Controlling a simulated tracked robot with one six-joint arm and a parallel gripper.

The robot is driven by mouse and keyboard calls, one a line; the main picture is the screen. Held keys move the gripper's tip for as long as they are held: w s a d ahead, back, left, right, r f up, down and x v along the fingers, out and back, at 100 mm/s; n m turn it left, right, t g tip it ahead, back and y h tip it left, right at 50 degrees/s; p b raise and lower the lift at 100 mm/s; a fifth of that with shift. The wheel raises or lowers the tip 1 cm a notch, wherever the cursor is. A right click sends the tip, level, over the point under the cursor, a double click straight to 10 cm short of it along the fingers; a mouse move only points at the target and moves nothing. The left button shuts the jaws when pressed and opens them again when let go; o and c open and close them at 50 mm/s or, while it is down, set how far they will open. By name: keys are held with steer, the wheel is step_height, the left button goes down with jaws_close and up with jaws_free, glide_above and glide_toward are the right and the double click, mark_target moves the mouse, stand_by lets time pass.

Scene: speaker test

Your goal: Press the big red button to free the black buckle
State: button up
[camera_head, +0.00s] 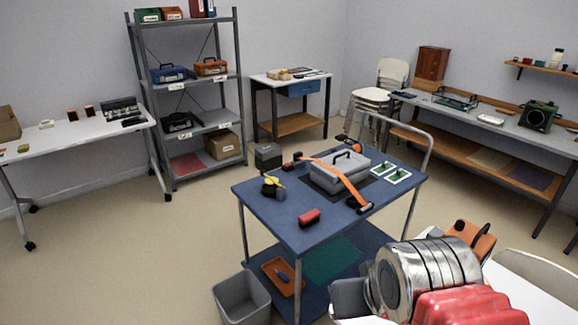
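An orange strap (343,181) crosses a grey case (340,170) on the blue cart. A black buckle-like piece (361,206) sits at the strap's near end. A small black and red piece (289,166) lies by its far end. Which piece is the buckle with the big red button is too small to tell. A red and black block (309,217) lies apart, near the cart's front edge. Part of my arm fills the lower right, in front of the cart's right side; no gripper fingers can be made out.
The blue cart (255,198) also holds a yellow and black tool (273,187) and two green-and-white pieces. A grey bin (242,298) stands at its front left. Shelving (190,79), a white table (75,142) and a right-hand workbench (470,118) line the walls. Left floor is clear.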

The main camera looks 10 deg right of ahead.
jaws_close()
stand_by(1.4)
